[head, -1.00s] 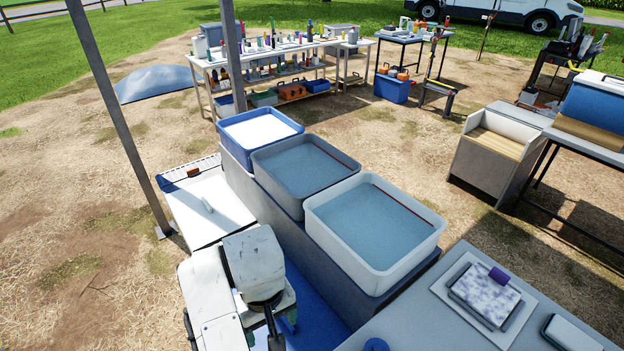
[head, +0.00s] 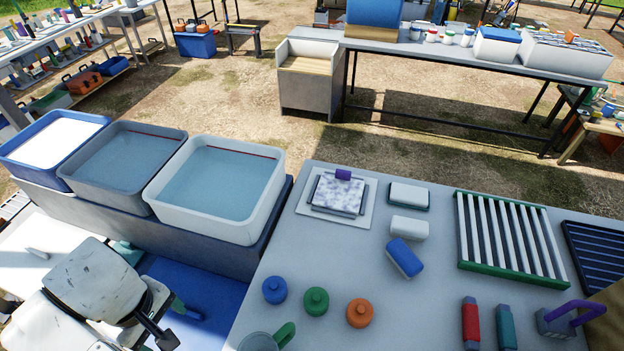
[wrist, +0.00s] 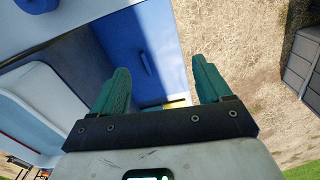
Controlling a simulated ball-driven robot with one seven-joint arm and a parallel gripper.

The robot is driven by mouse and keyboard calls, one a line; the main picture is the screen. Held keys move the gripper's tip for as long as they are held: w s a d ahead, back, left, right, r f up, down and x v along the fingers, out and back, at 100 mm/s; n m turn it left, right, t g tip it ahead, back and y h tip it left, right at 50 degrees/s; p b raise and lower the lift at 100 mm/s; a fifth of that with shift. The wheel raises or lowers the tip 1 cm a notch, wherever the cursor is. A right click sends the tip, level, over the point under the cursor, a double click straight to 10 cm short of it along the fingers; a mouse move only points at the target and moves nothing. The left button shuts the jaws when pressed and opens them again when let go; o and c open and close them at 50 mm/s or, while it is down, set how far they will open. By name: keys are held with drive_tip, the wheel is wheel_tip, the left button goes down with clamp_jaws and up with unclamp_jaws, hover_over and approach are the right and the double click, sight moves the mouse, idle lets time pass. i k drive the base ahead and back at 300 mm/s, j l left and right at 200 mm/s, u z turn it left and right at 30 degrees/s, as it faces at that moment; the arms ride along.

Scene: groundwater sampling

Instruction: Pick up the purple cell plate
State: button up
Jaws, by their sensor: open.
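On the grey table in the head view, a square plate with a mottled white-and-purple face (head: 335,197) lies on a white mat (head: 302,205). A purple tab (head: 343,173) sits at its far edge. It is the likeliest purple cell plate, though I cannot confirm its cells. My gripper (wrist: 158,68) is open in the wrist view, with two teal fingers spread and nothing between them. Blue panels lie beyond it. In the head view my arm is at the lower left, well left of the plate. The plate does not show in the wrist view.
Three water-filled tubs (head: 215,238) stand between my arm and the far ground. The table also holds a blue block (head: 404,258), white blocks (head: 409,228), round capped pots (head: 316,301), a green-ended rack (head: 512,278) and a purple-handled item (head: 556,325).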

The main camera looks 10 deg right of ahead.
sight(341, 192)
drive_tip(key=i+j+z, duration=0.1)
drive_tip(key=i+j, duration=0.25)
drive_tip(key=j, duration=0.25)
drive_tip(key=i+j+z, duration=0.15)
drive_tip(key=i+j, duration=0.2)
drive_tip(key=j, duration=0.3)
drive_tip(key=i+j+z, duration=0.15)
drive_tip(key=j, duration=0.2)
drive_tip(key=i+j, duration=0.15)
drive_tip(key=j, duration=0.2)
drive_tip(key=l+z, duration=0.05)
